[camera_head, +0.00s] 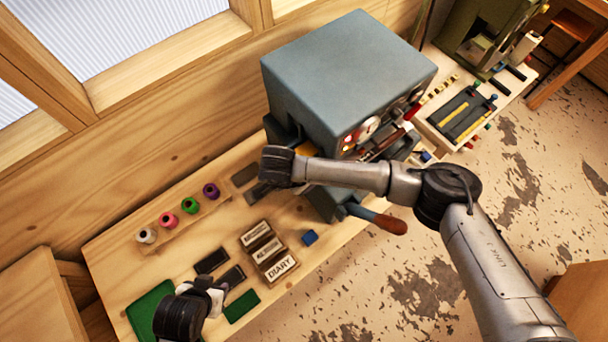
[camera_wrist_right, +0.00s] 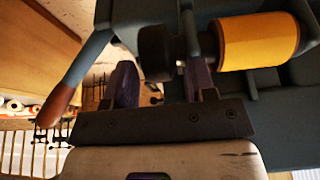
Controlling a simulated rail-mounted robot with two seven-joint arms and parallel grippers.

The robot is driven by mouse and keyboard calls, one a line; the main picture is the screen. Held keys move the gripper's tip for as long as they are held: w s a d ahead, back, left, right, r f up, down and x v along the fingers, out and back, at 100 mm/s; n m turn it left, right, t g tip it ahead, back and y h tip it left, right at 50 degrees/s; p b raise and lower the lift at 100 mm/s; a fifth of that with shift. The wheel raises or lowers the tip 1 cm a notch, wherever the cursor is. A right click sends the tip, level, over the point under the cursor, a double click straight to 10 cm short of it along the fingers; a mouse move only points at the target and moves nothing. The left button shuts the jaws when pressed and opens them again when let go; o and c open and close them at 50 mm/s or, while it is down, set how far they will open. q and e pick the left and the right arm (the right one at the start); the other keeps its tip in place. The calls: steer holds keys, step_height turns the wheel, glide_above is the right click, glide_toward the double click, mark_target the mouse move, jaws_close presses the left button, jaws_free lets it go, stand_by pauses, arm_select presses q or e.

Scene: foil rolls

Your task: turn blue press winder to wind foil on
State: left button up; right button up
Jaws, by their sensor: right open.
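The blue press (camera_head: 350,75) stands at the back middle of the bench, with a gauge and coloured parts on its front. Its lever ends in a brown handle (camera_head: 388,223), which also shows at left in the right wrist view (camera_wrist_right: 58,105). My right gripper (camera_wrist_right: 160,78) is open at the press. A dark round knob (camera_wrist_right: 155,48) lies ahead of the gap between its fingers, beside a yellow-orange foil roll (camera_wrist_right: 258,40); I cannot tell whether they touch. My left gripper (camera_head: 214,295) is low at the bench's left end, away from the press; its finger gap is unclear.
Several coloured foil spools (camera_head: 190,205) stand on a wooden rack at left. A tool tray (camera_head: 462,115) is right of the press.

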steer(key=shift+x, duration=1.05)
steer(key=shift+c, duration=0.5)
